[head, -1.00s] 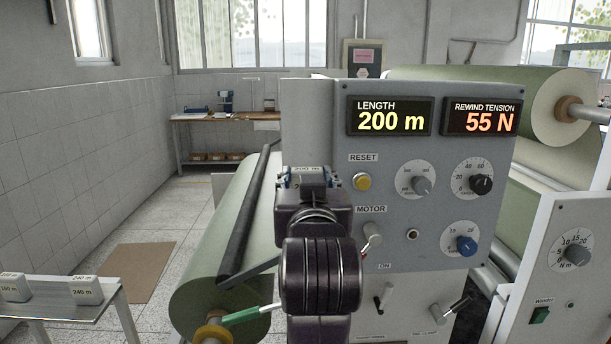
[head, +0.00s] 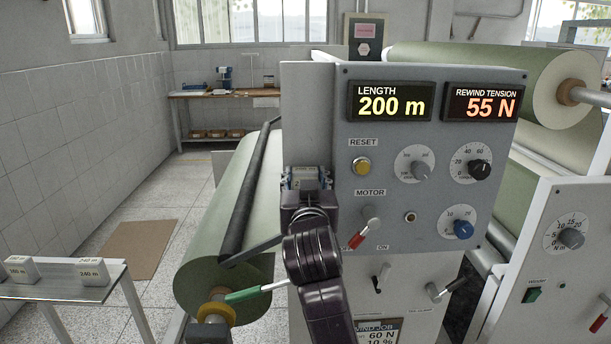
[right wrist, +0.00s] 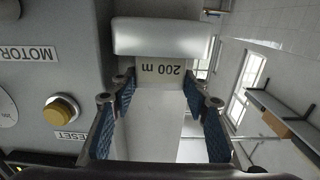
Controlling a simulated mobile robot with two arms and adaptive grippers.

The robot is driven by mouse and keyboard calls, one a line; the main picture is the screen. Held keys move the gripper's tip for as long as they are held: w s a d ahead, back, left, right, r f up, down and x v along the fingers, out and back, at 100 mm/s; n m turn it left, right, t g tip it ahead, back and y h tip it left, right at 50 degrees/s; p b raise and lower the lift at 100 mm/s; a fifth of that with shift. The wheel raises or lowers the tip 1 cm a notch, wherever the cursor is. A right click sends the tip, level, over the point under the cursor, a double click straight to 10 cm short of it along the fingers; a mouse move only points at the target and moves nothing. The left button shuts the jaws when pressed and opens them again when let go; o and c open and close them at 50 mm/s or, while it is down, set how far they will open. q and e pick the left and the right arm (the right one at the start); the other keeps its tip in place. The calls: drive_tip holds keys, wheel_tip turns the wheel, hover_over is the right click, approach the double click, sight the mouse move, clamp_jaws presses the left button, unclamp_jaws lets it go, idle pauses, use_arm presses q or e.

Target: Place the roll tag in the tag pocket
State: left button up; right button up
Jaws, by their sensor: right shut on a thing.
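The roll tag, a pale block marked 200 m (right wrist: 160,120), sits between the blue pads of my right gripper (right wrist: 163,105) in the right wrist view, its label upside down there. In the head view my right gripper (head: 307,180) is shut on the tag at the left edge of the machine's grey panel, with part of the tag's top showing. A white rounded bar (right wrist: 160,38) lies just beyond the label in the wrist view; I cannot tell whether it belongs to the pocket. The tag pocket is not clearly visible. My left gripper is out of view.
The panel (head: 500,150) with knobs and switches is close to the right of my gripper. A green roll (head: 205,265) with a green-handled lever (head: 243,295) is to the left. A side table (head: 60,285) holds two other tags, 160 m (head: 20,270) and 240 m (head: 90,272).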

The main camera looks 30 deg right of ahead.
drive_tip(key=shift+w+d+f, duration=0.1)
drive_tip(key=shift+f, duration=0.2)
drive_tip(key=o, duration=0.9)
drive_tip(key=shift+c, duration=0.2)
